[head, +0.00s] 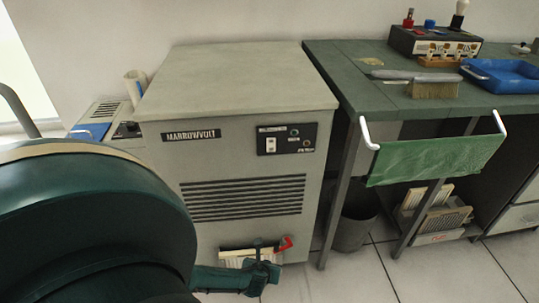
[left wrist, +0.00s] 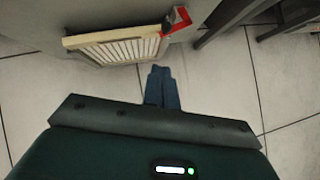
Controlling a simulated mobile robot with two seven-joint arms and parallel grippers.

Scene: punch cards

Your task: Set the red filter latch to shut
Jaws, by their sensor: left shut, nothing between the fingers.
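The red filter latch (head: 286,243) is a small red piece at the upper right corner of a pale slatted filter (head: 235,258), low on the front of a grey machine. In the left wrist view the red latch (left wrist: 181,19) shows at the right end of the cream-framed filter (left wrist: 120,47). My left gripper (head: 263,262) is in front of the filter's right part, close below the latch, and hides part of the filter. Its fingertips (left wrist: 161,72) are together and empty, apart from the latch in the left wrist view. My right gripper is out of view.
The grey machine (head: 240,170) stands left of a green-topped bench (head: 345,75). A grey bin (head: 355,225) and bench legs are right of the filter. A green cloth (head: 435,160) hangs on a rail at the bench front. The tiled floor before the filter is clear.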

